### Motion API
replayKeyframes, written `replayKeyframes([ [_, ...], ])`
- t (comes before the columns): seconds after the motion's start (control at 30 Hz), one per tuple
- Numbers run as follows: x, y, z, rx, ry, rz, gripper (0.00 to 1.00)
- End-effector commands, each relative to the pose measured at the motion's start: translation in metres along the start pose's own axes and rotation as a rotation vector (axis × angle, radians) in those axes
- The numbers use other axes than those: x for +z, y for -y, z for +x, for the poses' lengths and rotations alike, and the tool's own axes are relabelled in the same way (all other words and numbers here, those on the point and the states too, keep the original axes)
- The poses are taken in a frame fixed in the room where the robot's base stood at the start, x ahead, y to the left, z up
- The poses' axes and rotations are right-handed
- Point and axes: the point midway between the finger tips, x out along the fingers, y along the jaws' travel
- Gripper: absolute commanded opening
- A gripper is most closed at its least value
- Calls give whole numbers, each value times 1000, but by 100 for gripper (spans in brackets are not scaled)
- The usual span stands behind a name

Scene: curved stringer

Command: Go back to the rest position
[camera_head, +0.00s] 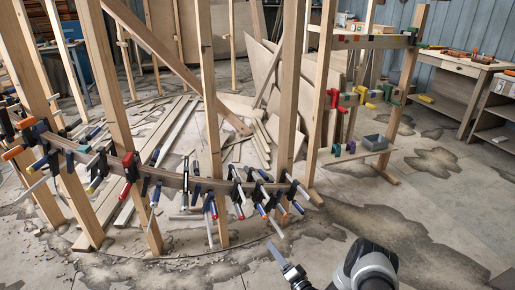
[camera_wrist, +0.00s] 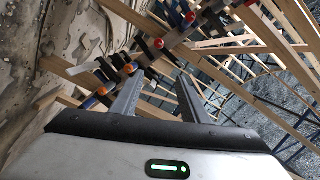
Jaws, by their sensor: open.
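My gripper (camera_head: 285,262) is at the bottom of the head view, low over the floor in front of the clamped curved stringer (camera_head: 172,179). Its two fingers stand apart in the wrist view (camera_wrist: 157,98), with nothing seen between them. My arm's wrist and elbow are at the bottom right of the head view. Many clamps with red, blue and orange ends grip the stringer along its length. In the wrist view, clamps (camera_wrist: 130,68) appear beyond the fingers, tilted, and apart from them as far as I can tell.
Upright wooden posts (camera_head: 209,120) carry the stringer. A workbench (camera_head: 458,66) is at the far right. Loose planks (camera_head: 160,140) lie behind. The floor at lower right is clear.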

Motion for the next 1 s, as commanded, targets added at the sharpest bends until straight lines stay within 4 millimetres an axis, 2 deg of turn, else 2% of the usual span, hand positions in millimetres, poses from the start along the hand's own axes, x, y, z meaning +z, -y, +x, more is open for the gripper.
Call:
replayKeyframes([
  [0.27, -72, 40, 55, 150, 80, -218, 41],
  [0.4, -122, 81, 79, 267, 128, -371, 41],
  [0.57, -178, 142, 88, 419, 177, -540, 41],
  [0.67, -207, 185, 81, 516, 203, -629, 41],
  [0.77, -232, 232, 65, 610, 226, -705, 41],
  [0.87, -250, 278, 40, 702, 249, -764, 41],
  [1.0, -262, 342, -7, 821, 285, -818, 41],
])
